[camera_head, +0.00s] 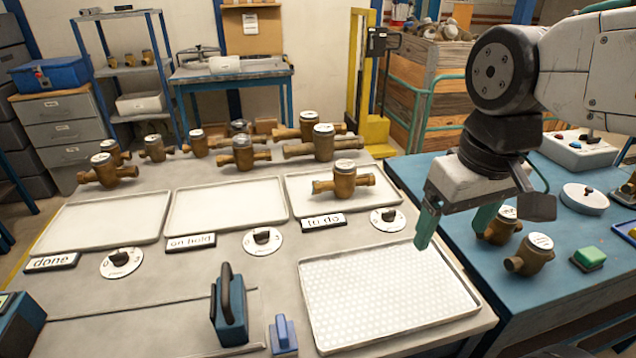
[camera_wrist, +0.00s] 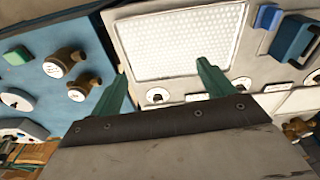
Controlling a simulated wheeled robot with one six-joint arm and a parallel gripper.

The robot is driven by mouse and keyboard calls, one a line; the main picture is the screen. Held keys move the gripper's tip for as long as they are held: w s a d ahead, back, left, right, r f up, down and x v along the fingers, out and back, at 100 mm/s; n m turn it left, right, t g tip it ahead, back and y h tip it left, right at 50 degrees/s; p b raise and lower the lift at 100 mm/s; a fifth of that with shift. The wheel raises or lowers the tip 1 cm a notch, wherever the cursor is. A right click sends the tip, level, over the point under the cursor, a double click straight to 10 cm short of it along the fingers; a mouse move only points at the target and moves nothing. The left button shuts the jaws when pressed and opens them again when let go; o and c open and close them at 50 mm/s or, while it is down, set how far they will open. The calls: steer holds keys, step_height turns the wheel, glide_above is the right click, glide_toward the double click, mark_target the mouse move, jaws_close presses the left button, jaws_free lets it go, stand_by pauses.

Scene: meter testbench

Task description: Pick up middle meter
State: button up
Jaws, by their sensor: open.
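Several brass meters with white round caps are in the head view. One meter (camera_head: 343,181) sits in the "to do" tray (camera_head: 296,190). A row stands behind the trays, with a meter (camera_head: 243,153) near its middle and a larger meter (camera_head: 323,143) to its right. Two more meters stand on the blue table at right, one meter (camera_head: 530,255) in front of another meter (camera_head: 499,226); they also show at left in the wrist view (camera_wrist: 54,68). I cannot tell which is the middle meter. My gripper (camera_head: 453,237) is open and empty, above the right edge of the perforated tray.
The perforated white tray (camera_head: 385,297) is empty. The "done" tray (camera_head: 105,222) and "on hold" tray (camera_head: 227,205) are empty. A blue handled tool (camera_head: 229,310) and a small blue block (camera_head: 283,336) stand at the front. A green sponge (camera_head: 588,258) lies on the blue table.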

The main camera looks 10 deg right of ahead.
steer(key=w+r+n, duration=0.2)
steer(key=w+n, duration=0.1)
steer(key=w, duration=0.8)
steer(key=n+g, duration=0.1)
steer(key=n, duration=0.6)
glide_above(344, 175)
steer(key=w+d, duration=0.2)
step_height(344, 175, down, 9)
steer(key=shift+w, duration=0.15)
steer(key=shift+w+f+n, duration=0.1)
steer(key=shift+f+n, duration=0.2)
steer(key=shift+f, duration=0.05)
steer(key=f, duration=0.7)
steer(key=shift+w+a+f, duration=0.15)
steer(key=shift+w+a, duration=0.05)
steer(key=shift+a, duration=0.2)
steer(key=c, duration=1.4)
steer(key=shift+c, duration=1)
